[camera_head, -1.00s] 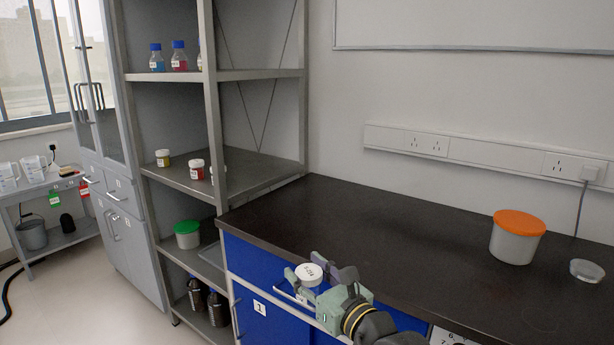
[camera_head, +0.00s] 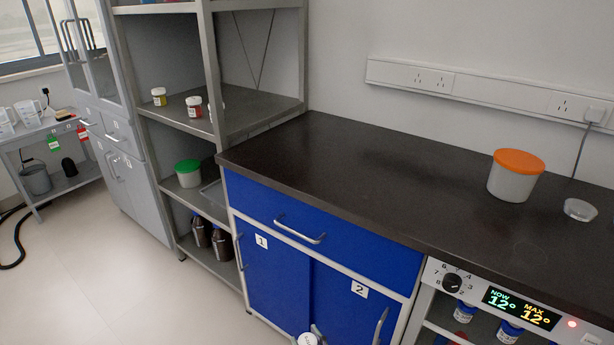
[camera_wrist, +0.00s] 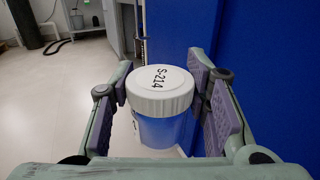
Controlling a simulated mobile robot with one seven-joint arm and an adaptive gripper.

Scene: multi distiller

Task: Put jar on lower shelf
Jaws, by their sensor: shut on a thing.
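The jar has a white lid marked S-214 and a blue see-through body. In the wrist view the jar (camera_wrist: 160,105) is upright between the purple pads of my gripper (camera_wrist: 158,88), which is shut on it. In the head view only the jar's lid (camera_head: 307,340) shows at the bottom edge, in front of the blue cabinet; most of my gripper is out of frame. The grey rack left of the counter has a middle shelf (camera_head: 245,112), a lower shelf (camera_head: 207,205) with a green-lidded tub (camera_head: 188,174), and a bottom shelf (camera_head: 228,270) with dark bottles (camera_head: 211,238).
The blue cabinet (camera_head: 265,275) stands close to the jar, its handles sticking out. The dark counter (camera_head: 360,180) holds an orange-lidded tub (camera_head: 515,176) and a small clear dish (camera_head: 580,210). Small jars (camera_head: 195,107) stand on the middle shelf. The floor (camera_head: 130,280) at left is clear.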

